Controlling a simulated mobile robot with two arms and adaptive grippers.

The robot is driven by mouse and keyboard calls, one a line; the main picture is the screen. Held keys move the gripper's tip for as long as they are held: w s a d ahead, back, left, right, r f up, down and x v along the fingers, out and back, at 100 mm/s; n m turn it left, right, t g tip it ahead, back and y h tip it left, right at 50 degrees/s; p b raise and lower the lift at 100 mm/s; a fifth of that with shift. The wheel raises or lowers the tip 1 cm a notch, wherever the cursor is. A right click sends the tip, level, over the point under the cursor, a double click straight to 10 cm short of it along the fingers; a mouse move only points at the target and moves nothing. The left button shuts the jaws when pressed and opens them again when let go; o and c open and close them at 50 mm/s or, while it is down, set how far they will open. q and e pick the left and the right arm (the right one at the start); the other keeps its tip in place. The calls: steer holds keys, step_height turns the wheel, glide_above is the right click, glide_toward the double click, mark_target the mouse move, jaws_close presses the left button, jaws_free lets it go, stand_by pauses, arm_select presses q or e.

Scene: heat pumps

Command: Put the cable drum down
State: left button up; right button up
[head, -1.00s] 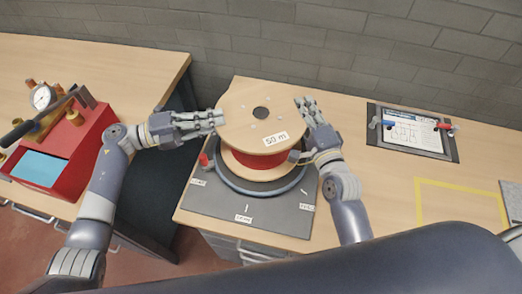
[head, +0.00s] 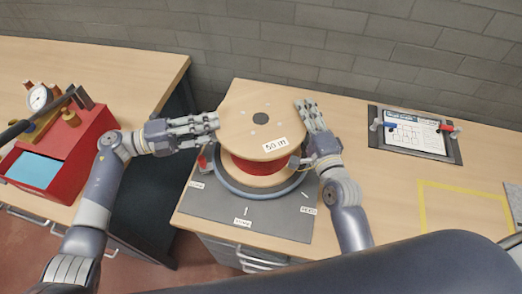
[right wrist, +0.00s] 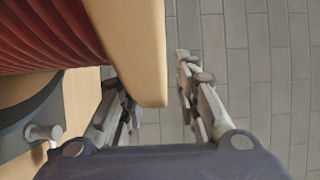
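The cable drum (head: 262,109) has pale wooden flanges, a red winding and a "50 m" label. It stands upright on a dark round base (head: 236,190) on a grey mat (head: 205,215). My left gripper (head: 212,128) is at the left edge of the upper flange, its fingers spread and appearing open. My right gripper (head: 305,130) is at the right edge. In the right wrist view the flange (right wrist: 140,45) lies between the fingers of my right gripper (right wrist: 155,95), with a clear gap to the right finger. The drum's underside contact is hidden.
A red case (head: 65,160) with a gauge stands on the left bench. A clipboard (head: 412,134) with a sheet lies to the right. A yellow-taped outline (head: 424,205) on the bench is empty. A grey brick wall (head: 350,45) is behind.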

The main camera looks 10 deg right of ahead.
steer(key=shift+a, duration=0.15)
steer(key=shift+s, duration=0.25)
arm_select(q)
steer(key=a, duration=0.6)
steer(key=shift+s+a, duration=0.25)
arm_select(e)
steer(key=s, duration=1.1)
steer(key=shift+s+d, duration=0.3)
steer(key=shift+d, duration=0.1)
arm_select(q)
steer(key=shift+f, duration=0.1)
